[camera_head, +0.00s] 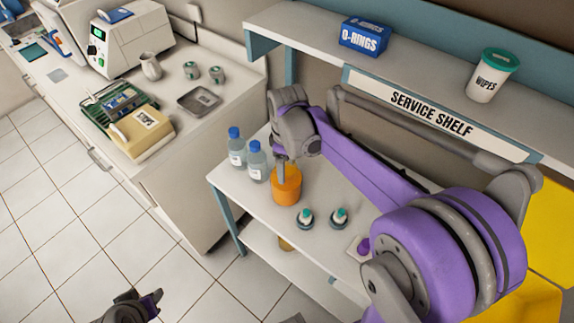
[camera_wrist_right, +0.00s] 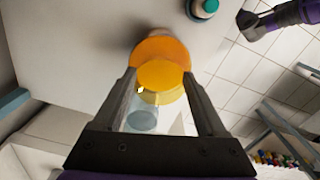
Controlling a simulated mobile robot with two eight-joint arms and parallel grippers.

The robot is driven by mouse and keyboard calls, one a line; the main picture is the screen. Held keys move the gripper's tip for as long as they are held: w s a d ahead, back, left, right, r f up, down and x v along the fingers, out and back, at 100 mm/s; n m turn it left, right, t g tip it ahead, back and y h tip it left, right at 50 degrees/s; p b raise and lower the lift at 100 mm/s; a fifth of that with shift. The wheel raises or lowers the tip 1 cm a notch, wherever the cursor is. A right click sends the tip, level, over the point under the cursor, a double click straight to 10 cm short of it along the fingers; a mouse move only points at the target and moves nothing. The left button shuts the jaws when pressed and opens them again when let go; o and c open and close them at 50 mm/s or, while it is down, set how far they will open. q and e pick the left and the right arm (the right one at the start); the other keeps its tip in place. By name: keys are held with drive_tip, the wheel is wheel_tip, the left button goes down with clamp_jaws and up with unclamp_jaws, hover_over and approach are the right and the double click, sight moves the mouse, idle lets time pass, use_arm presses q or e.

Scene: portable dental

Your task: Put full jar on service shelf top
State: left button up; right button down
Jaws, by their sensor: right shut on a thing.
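The orange jar (camera_head: 287,188) is upright at the service shelf's lower white top (camera_head: 325,198), near its front left. My right gripper (camera_head: 282,162) reaches down from above and is shut on the jar. In the right wrist view the jar (camera_wrist_right: 160,50) shows between the two fingers. I cannot tell whether its base touches the surface. The shelf's upper board (camera_head: 420,75) is above and behind, over the SERVICE SHELF sign (camera_head: 430,113). My left gripper (camera_head: 135,308) is low at the bottom left, over the floor; its jaws are unclear.
Two blue-capped bottles (camera_head: 247,160) stand just left of the jar. Two small green-capped vials (camera_head: 322,217) stand to its right. A blue O-RINGS box (camera_head: 363,38) and a WIPES tub (camera_head: 493,77) stand on the upper board, with free room between them.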

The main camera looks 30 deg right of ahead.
unclamp_jaws()
drive_tip(key=shift+r, duration=0.15)
wheel_tip(320, 180, up, 12)
drive_tip(key=s+a+f+m+t, duration=0.2)
drive_tip(key=s+a+f+m, duration=0.1)
drive_tip(key=s+f, duration=0.3)
drive_tip(key=s+a+f+m+t, duration=0.3)
drive_tip(key=s+f, duration=0.3)
drive_tip(key=s, duration=0.2)
drive_tip(key=shift+s+a+f+m+t+p, duration=0.25)
drive_tip(key=shift+s+a+m+p, duration=0.2)
drive_tip(key=shift+m, duration=0.25)
drive_tip(key=shift+w, duration=0.1)
